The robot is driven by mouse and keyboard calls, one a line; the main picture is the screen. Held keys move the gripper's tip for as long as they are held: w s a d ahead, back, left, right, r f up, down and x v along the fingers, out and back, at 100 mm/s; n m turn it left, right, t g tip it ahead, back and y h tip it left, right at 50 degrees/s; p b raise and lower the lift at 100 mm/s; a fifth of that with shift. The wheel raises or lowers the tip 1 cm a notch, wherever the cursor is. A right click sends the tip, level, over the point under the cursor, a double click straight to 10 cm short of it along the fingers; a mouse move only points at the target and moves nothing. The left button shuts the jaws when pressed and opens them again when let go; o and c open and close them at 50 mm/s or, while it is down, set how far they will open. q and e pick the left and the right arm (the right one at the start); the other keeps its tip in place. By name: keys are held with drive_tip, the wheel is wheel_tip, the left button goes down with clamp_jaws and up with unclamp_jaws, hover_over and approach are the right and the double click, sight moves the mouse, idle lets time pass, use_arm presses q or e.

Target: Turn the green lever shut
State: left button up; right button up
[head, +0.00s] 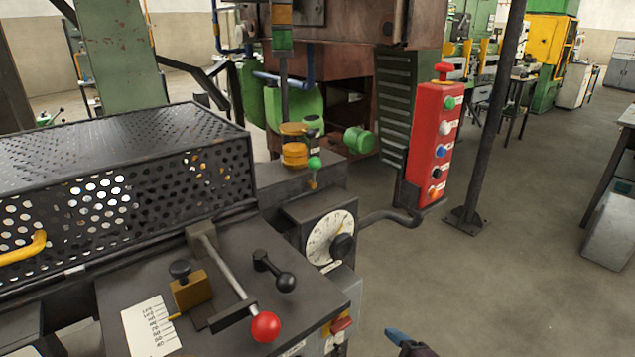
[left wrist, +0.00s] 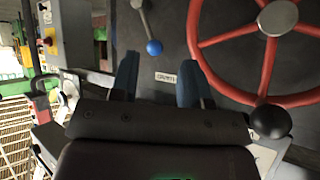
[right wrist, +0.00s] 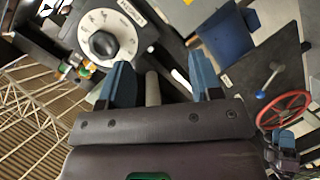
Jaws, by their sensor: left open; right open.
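A small green ball (head: 314,162), which looks like the end of the green lever, shows in the head view beside a brass fitting (head: 294,150) on a dark block behind the dial. The lever's arm is too small to make out. In the right wrist view my right gripper (right wrist: 160,78) is open, with a grey rod between or behind its fingers; I cannot tell which. One blue fingertip shows at the bottom of the head view, well apart from the green ball. My left gripper (left wrist: 160,80) is open and empty, facing a dark panel, and is outside the head view.
A red-ball lever (head: 265,326) and a black-knob handle (head: 275,272) stand on the console before a perforated guard (head: 110,185). A dial (head: 328,240) and a red button box (head: 432,145) are rightward. A red handwheel (left wrist: 270,45) and blue-ball lever (left wrist: 153,46) face my left gripper.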

drive_tip(key=w+a+r+n+y, duration=0.4)
drive_tip(key=w+r+n, duration=0.8)
drive_tip(key=r+n, duration=0.15)
drive_tip(key=n+y, duration=0.2)
drive_tip(key=n, duration=1.1)
approach(320, 166)
drive_tip(key=b+x, duration=0.1)
drive_tip(key=x, duration=0.8)
drive_tip(key=shift+w+a+b, duration=0.25)
drive_tip(key=shift+b, duration=0.15)
drive_tip(key=shift+w+a, duration=0.3)
drive_tip(key=shift+w, duration=0.05)
drive_tip(key=shift+c, duration=0.4)
clamp_jaws()
